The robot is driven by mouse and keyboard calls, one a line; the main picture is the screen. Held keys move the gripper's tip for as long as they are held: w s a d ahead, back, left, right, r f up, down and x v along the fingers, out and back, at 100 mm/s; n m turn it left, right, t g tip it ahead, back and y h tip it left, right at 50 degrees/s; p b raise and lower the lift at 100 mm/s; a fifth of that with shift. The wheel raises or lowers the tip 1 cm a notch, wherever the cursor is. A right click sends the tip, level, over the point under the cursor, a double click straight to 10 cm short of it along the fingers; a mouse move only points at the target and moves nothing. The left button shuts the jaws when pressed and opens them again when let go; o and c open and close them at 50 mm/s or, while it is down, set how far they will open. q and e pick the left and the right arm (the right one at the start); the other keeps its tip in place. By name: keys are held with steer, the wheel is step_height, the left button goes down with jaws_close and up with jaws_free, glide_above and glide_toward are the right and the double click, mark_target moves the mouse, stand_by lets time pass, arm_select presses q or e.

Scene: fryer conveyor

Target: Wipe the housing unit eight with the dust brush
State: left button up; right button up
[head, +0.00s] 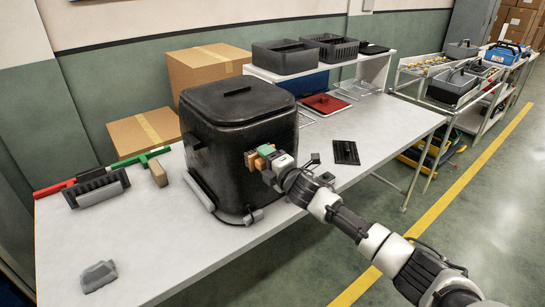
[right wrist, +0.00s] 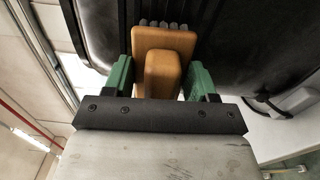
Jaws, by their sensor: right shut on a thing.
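The housing unit (head: 225,165) is a black, rounded box with a lid, upright on the light table. The dust brush (head: 251,159) has an orange-brown wooden body and is at the housing's right-hand front face. My right gripper (head: 266,158) is shut on the brush. In the right wrist view, the green fingers of my right gripper (right wrist: 160,72) lie on both sides of the wooden brush (right wrist: 165,48). Its grey bristles point at the black housing (right wrist: 260,50) and seem to touch it. No number shows on the housing. My left gripper is not in view.
A black-grey brush-like tool (head: 98,188) and red and green handled tools lie at the table's left. A grey lump (head: 98,276) lies near the front edge. A black slotted plate (head: 345,152) lies right of the housing. Cardboard boxes (head: 205,68) and a shelf stand behind.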

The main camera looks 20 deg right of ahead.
steer(key=shift+s+a, duration=0.15)
steer(key=shift+a, duration=0.15)
steer(key=shift+d, duration=0.1)
steer(key=shift+s+d+p, duration=0.1)
steer(key=shift+s+p, duration=0.25)
steer(key=shift+s, duration=0.05)
steer(key=shift+p+v, duration=0.95)
steer(key=shift+v, duration=1.6)
steer(key=shift+d, duration=0.1)
steer(key=p+v, duration=0.1)
steer(key=v, duration=0.2)
